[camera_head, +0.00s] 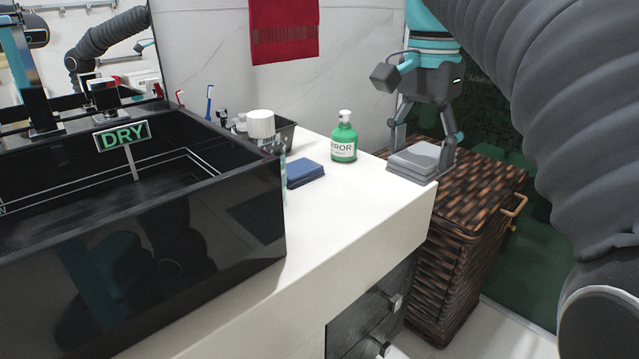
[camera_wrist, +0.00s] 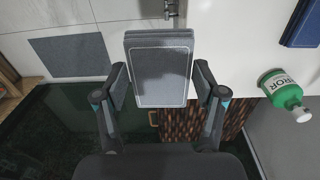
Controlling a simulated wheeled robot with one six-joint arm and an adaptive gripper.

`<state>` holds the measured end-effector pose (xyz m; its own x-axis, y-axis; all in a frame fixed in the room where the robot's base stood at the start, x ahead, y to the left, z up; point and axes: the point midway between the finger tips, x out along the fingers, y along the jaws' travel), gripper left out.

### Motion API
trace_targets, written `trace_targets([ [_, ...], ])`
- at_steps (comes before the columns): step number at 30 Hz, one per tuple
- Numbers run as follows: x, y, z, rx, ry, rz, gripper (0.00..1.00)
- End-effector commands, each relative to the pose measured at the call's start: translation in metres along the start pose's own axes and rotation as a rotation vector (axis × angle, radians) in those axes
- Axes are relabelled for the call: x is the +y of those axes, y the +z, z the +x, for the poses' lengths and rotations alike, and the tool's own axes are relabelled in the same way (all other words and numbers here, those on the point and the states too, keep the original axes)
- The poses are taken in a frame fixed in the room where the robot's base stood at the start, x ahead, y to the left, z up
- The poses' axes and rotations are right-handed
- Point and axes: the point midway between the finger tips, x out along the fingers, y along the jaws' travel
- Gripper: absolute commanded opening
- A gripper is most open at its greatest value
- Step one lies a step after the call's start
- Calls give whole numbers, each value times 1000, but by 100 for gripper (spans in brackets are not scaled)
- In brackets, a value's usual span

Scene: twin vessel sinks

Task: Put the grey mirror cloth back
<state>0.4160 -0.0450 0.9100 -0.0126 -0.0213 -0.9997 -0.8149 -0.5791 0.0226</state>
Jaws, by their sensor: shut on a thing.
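The grey mirror cloth (camera_head: 413,161) is a folded stack at the right end of the white counter (camera_head: 330,228). My gripper (camera_head: 425,147) points down and is shut on it, one finger at each side. In the wrist view the cloth (camera_wrist: 160,72) fills the space between the fingertips (camera_wrist: 161,84). I cannot tell whether its underside touches the counter. The green bottle labelled MIRROR (camera_head: 343,138) stands on the counter to the left of the cloth.
A folded blue cloth (camera_head: 304,173) lies left of the bottle, near a white-capped container (camera_head: 261,126). A black sink (camera_head: 180,235) with a DRY sign (camera_head: 122,134) fills the left. A wicker hamper (camera_head: 460,230) stands beside the counter's right end. A red towel (camera_head: 284,30) hangs behind.

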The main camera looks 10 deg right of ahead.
Motion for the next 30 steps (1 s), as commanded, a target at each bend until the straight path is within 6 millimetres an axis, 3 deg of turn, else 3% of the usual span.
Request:
trace_targets([
  [5,-20,-2,12,-1,2,-6,32],
  [18,-105,-11,59,-1,1,-16,32],
  [24,-119,-15,67,1,-1,-13,32],
  [30,-119,-15,85,-1,1,-11,32],
])
